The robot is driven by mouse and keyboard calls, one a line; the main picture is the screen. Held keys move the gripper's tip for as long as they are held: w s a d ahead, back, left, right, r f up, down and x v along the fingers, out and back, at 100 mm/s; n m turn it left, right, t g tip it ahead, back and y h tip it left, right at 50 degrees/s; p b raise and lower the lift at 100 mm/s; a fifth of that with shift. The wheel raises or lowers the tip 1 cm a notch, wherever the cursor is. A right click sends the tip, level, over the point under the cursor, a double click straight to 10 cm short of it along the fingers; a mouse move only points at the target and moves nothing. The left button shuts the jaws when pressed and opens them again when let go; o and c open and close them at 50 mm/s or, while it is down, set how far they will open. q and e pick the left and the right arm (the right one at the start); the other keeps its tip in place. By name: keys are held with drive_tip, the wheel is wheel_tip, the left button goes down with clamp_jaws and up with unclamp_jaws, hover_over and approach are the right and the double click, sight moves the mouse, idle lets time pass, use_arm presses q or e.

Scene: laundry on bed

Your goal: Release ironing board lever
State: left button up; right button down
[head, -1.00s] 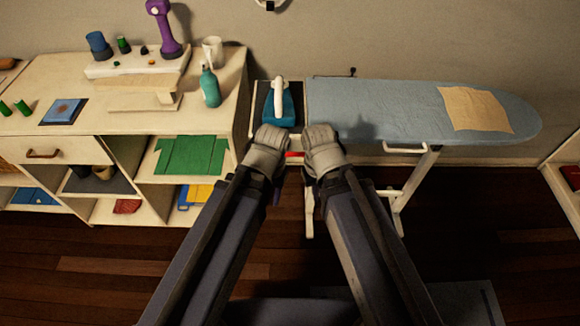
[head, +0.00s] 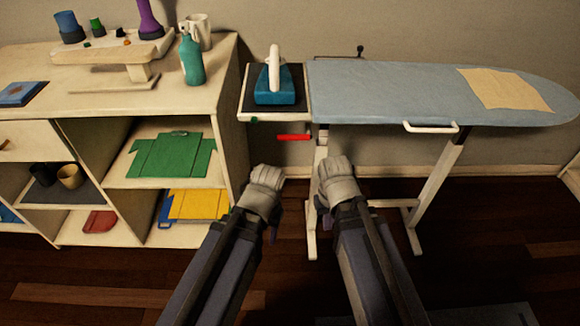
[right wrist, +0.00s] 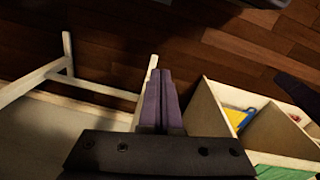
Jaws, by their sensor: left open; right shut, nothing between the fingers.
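The ironing board (head: 390,95) stands against the wall in the head view, with a pale blue cover and white legs. Its red lever (head: 293,137) sticks out below the iron rest at the left end and is fully visible. My left gripper (head: 273,234) is open, below and left of the lever, apart from it. My right gripper (head: 326,226) is below and slightly right of the lever, near the board's left leg, also apart. In the right wrist view its purple fingers (right wrist: 160,75) are shut together with nothing between them.
A teal iron (head: 275,92) stands on the dark rest at the board's left end. A white handle (head: 430,127) is under the board's front edge. A wooden shelf unit (head: 232,120) with folded clothes is close on the left. A beige cloth (head: 505,90) lies on the board.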

drive_tip(key=w+d+f+t+b, duration=0.1)
drive_tip(key=w+d+f+b, duration=0.2)
drive_tip(key=f+b, duration=0.75)
drive_tip(key=w+d+f+t+b, duration=0.2)
drive_tip(key=w+f+b, duration=0.2)
drive_tip(key=f+b, duration=0.7)
drive_tip(key=w+d+f+n+t+h+b, duration=0.1)
drive_tip(key=w+d+t+b, duration=0.25)
drive_tip(key=w, duration=0.25)
drive_tip(key=w+d+f+n+t+b, duration=0.1)
drive_tip(key=w+d+f+t+b, duration=0.15)
drive_tip(key=w+b, duration=0.3)
drive_tip(key=w+r+n+t, duration=0.5)
drive_tip(key=w+r+t, duration=0.25)
drive_tip(key=r, duration=0.35)
wheel_tip(320, 180, up, 11)
drive_tip(key=a+n+t+y, duration=0.3)
drive_tip(key=n+t+y, duration=0.15)
drive_tip(key=n, duration=0.35)
drive_tip(key=s+a+r+n+g+y, duration=0.4)
drive_tip(key=s+n+g+y, duration=0.3)
drive_tip(key=n+y, duration=0.4)
drive_tip(key=s+a+r+n+g+y, duration=0.3)
drive_tip(key=s+a+n+g+y, duration=0.3)
drive_tip(key=n, duration=1.4)
drive_tip(key=s+g+y, duration=0.1)
drive_tip(key=g+y, duration=0.2)
drive_tip(key=y, duration=0.3)
drive_tip(key=shift+s+r+n, duration=0.4)
